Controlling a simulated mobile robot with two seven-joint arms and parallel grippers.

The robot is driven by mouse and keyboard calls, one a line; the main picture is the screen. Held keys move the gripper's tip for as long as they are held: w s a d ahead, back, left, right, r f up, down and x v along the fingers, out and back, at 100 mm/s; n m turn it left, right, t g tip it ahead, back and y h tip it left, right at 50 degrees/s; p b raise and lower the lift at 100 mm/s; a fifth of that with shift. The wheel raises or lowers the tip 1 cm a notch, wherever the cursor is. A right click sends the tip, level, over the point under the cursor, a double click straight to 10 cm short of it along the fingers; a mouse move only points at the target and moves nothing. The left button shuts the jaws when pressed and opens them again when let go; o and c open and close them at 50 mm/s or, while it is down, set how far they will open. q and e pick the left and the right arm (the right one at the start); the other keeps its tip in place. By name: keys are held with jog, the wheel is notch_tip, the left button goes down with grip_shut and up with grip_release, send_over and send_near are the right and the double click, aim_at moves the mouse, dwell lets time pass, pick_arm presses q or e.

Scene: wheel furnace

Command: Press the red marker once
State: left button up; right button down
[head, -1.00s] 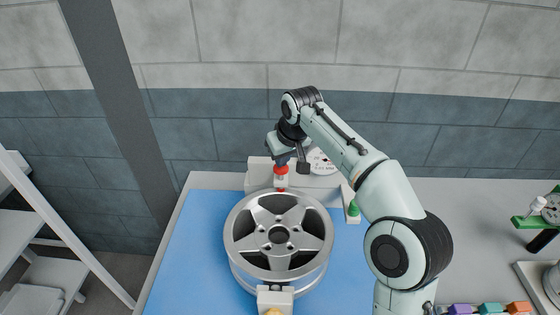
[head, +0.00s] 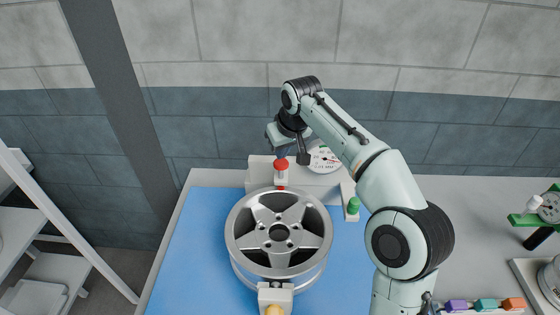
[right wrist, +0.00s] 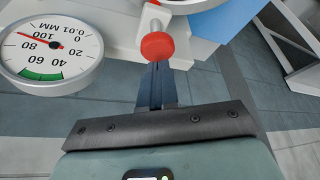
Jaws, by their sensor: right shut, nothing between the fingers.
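The red marker (head: 281,165) is a round red knob on a short pale stem, on the white block behind the silver wheel (head: 279,235). It also shows in the right wrist view (right wrist: 157,46), just beyond my fingertips. My right gripper (head: 281,154) is shut and empty, its dark fingers pointing down at the top of the knob. In the right wrist view the fingertips (right wrist: 158,66) look very close to the knob; I cannot tell whether they touch. My left gripper is not in view.
A white dial gauge (head: 323,159) stands right of the knob, and a green knob (head: 353,206) sits on the fixture's right side. A yellow knob (head: 275,311) is in front of the wheel. The blue mat (head: 190,250) is clear on the left.

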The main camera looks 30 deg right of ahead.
notch_tip(320, 180, up, 3)
jog(key=shift+f+p, duration=0.15)
jog(key=shift+p, duration=0.55)
jog(key=shift+w+r, duration=0.25)
jog(key=shift+r, duration=0.3)
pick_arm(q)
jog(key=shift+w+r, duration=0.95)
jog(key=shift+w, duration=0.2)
pick_arm(e)
jog(key=shift+v, duration=1.15)
jog(key=shift+w, duration=0.2)
